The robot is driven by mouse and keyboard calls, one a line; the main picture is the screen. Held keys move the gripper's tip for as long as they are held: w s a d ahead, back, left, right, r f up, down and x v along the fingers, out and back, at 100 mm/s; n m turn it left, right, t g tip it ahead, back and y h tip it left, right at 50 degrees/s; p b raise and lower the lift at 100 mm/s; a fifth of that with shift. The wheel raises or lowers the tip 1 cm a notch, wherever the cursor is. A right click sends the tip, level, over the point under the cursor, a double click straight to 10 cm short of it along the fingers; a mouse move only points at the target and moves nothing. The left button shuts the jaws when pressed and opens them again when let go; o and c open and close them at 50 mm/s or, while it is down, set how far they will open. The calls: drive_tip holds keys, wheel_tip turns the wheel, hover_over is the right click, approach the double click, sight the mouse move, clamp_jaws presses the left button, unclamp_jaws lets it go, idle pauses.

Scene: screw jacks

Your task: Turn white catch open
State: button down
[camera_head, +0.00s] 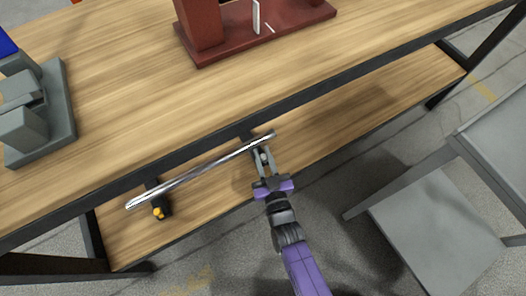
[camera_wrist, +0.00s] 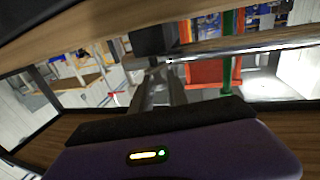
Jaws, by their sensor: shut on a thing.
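A long silver bar (camera_head: 195,174) runs along the bench's front edge and is held by two black brackets. My gripper (camera_head: 263,153) is at the right bracket, just below the bar's right end. Its fingers are closed on a small pale piece (camera_head: 264,157), which looks like the white catch and is mostly hidden between them. In the wrist view, the fingers (camera_wrist: 158,72) reach up to the black bracket (camera_wrist: 153,40), and the silver bar (camera_wrist: 230,46) crosses beside it. The catch's angle cannot be told.
The left bracket carries a yellow-orange piece (camera_head: 158,212). A red fixture (camera_head: 230,38) and a grey vise-like block (camera_head: 38,110) stand on the wooden bench top (camera_head: 120,85). A lower shelf (camera_head: 350,115) lies beneath. A grey chair (camera_head: 430,215) stands right of my arm.

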drive_tip(key=shift+d+r+n+g+y+p, duration=0.1)
drive_tip(key=shift+n+g+y+p, duration=1.1)
drive_tip(key=shift+n+y+p, duration=0.65)
drive_tip(key=n+g+y+p, duration=0.1)
drive_tip(key=n+g+y, duration=0.1)
drive_tip(key=y, duration=0.1)
drive_tip(key=shift+g+y, duration=0.35)
drive_tip(key=shift+g, duration=0.05)
drive_tip(key=n+g+y+b, duration=0.1)
drive_tip(key=g, duration=0.1)
drive_tip(key=n+g+y+b, duration=0.1)
drive_tip(key=n+g, duration=0.1)
drive_tip(key=shift+f+n+y, duration=0.25)
drive_tip(key=shift+f+y, duration=0.1)
drive_tip(key=shift+y, duration=0.05)
drive_tip(key=shift+r+n+g+y+b, duration=0.1)
drive_tip(key=shift+n+g+y+b, duration=0.5)
drive_tip(key=shift+n+g+b, duration=1.05)
drive_tip(key=shift+s+r+m+g, duration=0.1)
drive_tip(key=shift+m+g, duration=0.15)
drive_tip(key=shift+g, duration=0.4)
drive_tip(key=shift+p, duration=0.3)
drive_tip(key=c, duration=1.3)
unclamp_jaws()
drive_tip(key=shift+c, duration=0.2)
